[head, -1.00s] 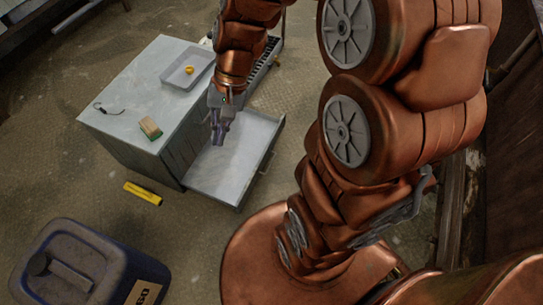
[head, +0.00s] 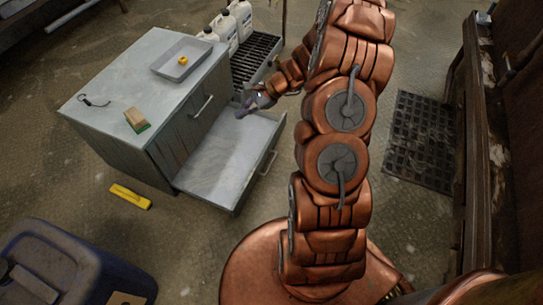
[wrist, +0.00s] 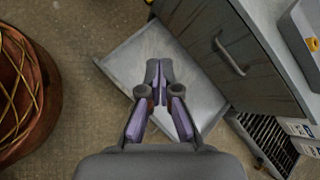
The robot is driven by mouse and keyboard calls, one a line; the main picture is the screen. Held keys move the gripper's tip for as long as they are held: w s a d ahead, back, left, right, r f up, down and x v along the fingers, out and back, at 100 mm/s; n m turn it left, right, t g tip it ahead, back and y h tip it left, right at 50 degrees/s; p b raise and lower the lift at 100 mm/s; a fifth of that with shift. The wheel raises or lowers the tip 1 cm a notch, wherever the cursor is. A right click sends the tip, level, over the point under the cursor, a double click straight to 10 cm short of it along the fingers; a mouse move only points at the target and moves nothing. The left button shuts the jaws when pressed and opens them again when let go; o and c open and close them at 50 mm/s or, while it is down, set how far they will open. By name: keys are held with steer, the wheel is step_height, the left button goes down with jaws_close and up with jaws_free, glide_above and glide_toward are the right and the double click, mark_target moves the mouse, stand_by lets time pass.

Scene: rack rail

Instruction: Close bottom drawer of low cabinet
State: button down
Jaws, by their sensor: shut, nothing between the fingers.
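The low cabinet (head: 150,90) is a grey box with a pale top, at the left in the head view. Its bottom drawer (head: 225,160) is pulled far out toward the right and looks empty inside. The drawer's front has a bar handle (head: 268,162). The drawer also shows in the wrist view (wrist: 125,50), partly hidden by my fingers. A closed upper drawer has its own handle (head: 202,106). My gripper (head: 243,112) is shut and empty. It is over the far side of the open drawer; whether it touches is unclear. In the wrist view my fingertips (wrist: 158,68) are together.
On the cabinet top are a grey tray (head: 160,68) with a small yellow item, and a sponge-like block (head: 136,122). White jugs (head: 240,18) stand by a black grate (head: 258,60) behind. A yellow object (head: 130,196) and blue container (head: 75,265) are at front left.

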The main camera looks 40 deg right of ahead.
steer(key=s+d+f+m+t+h+b, duration=0.1)
steer(key=s+d+f+m+b, duration=0.2)
steer(key=d+f, duration=0.6)
steer(key=s+d+f+m+t+h+b, duration=0.1)
steer(key=d+f+m+h+b, duration=0.2)
steer(key=f, duration=0.9)
steer(key=s+d+f+m+t+b, duration=0.1)
steer(key=d+f+m+b, duration=0.3)
steer(key=d+f, duration=0.55)
steer(key=b, duration=0.3)
glide_toward(266, 152)
steer(key=shift+m, duration=0.4)
steer(key=f, duration=0.1)
steer(key=w+f, duration=0.1)
steer(key=f, duration=0.1)
steer(key=w+a+f, duration=0.1)
steer(key=f, duration=0.1)
steer(key=shift+w, duration=0.25)
steer(key=shift+w+a+r, duration=0.1)
steer(key=shift+w+a, duration=0.35)
steer(key=shift+w, duration=0.15)
